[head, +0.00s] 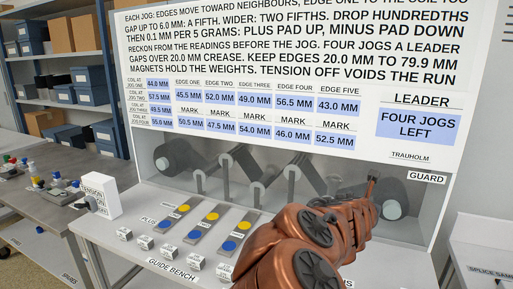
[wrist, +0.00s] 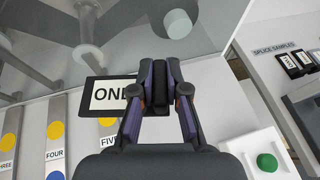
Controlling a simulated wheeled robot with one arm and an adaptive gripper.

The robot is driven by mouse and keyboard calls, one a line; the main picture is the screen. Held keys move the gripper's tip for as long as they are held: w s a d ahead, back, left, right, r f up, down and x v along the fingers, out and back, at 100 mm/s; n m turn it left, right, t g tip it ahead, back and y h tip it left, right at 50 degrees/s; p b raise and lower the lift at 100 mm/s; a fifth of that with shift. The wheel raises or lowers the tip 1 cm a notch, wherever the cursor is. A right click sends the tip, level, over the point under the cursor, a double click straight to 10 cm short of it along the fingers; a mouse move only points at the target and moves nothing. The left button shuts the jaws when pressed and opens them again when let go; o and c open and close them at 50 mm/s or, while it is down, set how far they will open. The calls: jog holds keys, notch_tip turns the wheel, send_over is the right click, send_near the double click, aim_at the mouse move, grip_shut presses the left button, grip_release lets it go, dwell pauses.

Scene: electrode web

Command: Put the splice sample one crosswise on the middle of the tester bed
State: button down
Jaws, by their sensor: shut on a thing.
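My gripper (wrist: 160,80) is shut on the splice sample one (wrist: 110,94), a dark-edged plate with a white face marked "ONE". The sample sticks out to the left of the fingers in the wrist view, and its right part is hidden by them. In the head view my copper arm hides the sample. No part labelled as the tester bed shows in either view.
The guide bench (head: 130,236) has rows of yellow and blue pads (head: 213,216). Glass and rollers (wrist: 175,24) are close to my gripper. A white box with a green button (wrist: 266,162) is at lower right. Splice samples (wrist: 291,65) lie on a table (head: 490,235) at right.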

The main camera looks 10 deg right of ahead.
jog(key=w+a+n+t+y, duration=0.2)
jog(key=w+a+n+y, duration=0.2)
jog(key=w+a, duration=0.5)
jog(key=w+a+f+n+t+y, duration=0.1)
jog(key=w+a+n+y, duration=0.3)
jog(key=w+a, duration=0.5)
jog(key=a+t+y, duration=0.1)
jog(key=a, duration=0.1)
jog(key=shift+w+a+n, duration=0.2)
jog(key=shift+a+n, duration=0.2)
jog(key=shift+d+f, duration=0.15)
